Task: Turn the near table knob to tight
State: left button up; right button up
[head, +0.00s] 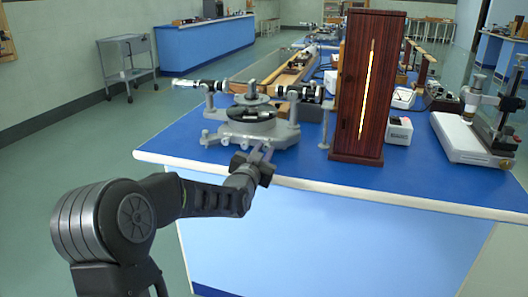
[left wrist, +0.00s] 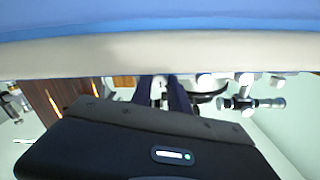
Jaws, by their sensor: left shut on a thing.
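The grey spectrometer (head: 250,130) stands at the near left corner of the blue bench, with a dark round table on top and tubes to both sides. My left gripper (head: 262,153) reaches in from the front, just over the bench edge, at the near side of the spectrometer's base. It is shut on a small part there, which I take to be the near table knob; the fingers mostly hide it. In the left wrist view a small pale piece (left wrist: 158,88) shows by the dark fingers (left wrist: 168,95). The knob's angle cannot be read. My right gripper is out of view.
A tall dark wooden lamp box (head: 366,90) with a bright slit stands right of the spectrometer. The bench's white front edge (head: 330,184) runs close under my left gripper. A grey-and-white instrument (head: 470,138) stands at the right.

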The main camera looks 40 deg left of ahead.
pick_arm(q)
grip_shut()
jog(key=m+b, duration=0.3)
jog(key=shift+f, duration=0.2)
jog(key=shift+m+b, duration=0.8)
jog(key=shift+m, duration=0.3)
jog(key=m+b, duration=0.1)
jog(key=m, duration=0.1)
jog(key=shift+r+m, duration=0.1)
jog(key=shift+m, duration=0.2)
jog(key=m, duration=0.4)
jog(key=shift+m+b, duration=0.3)
jog(key=shift+b, duration=0.05)
jog(key=m, duration=0.5)
jog(key=shift+m, duration=0.3)
